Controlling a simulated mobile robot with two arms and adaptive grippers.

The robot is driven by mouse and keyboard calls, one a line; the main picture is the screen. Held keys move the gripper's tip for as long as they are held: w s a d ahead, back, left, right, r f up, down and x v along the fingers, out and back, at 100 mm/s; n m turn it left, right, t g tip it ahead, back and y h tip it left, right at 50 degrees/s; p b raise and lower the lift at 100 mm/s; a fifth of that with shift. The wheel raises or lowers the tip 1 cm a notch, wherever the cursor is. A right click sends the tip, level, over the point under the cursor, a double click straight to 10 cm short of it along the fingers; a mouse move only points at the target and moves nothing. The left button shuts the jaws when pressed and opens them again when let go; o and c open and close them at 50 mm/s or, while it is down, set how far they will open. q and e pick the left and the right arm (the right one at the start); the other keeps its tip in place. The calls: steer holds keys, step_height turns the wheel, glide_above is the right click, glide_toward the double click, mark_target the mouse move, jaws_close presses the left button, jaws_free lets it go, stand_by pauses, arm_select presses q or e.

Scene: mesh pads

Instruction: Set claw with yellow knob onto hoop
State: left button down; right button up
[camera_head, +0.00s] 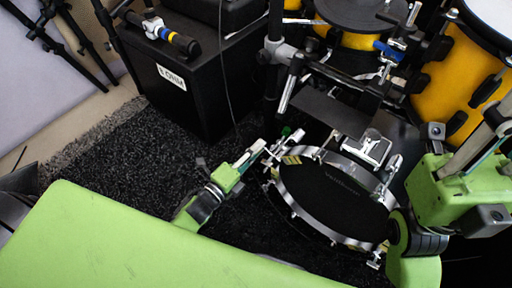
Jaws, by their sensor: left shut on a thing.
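The bass drum stands at the lower right with its dark head up toward me, and its shiny metal hoop (348,240) rings that head. My left gripper (280,146) is at the hoop's upper left edge, shut on a small metal claw-like piece that is mostly hidden by the fingers. A small green knob (286,131) shows just beyond the fingertips. Whether the held piece touches the hoop cannot be told. My right arm is at the right edge, but its gripper does not show clearly.
A metal pedal clamp (374,149) is at the hoop's far side. Yellow drums (461,72) and metal stands crowd the upper right. Dark carpet (130,165) lies open at left.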

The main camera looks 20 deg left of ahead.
arm_select(q)
steer(key=shift+w+r, duration=0.1)
steer(key=shift+r, duration=0.3)
steer(key=c, duration=2.2)
jaws_free()
steer(key=shift+f, duration=0.2)
steer(key=v, duration=1.2)
steer(key=shift+r, duration=0.15)
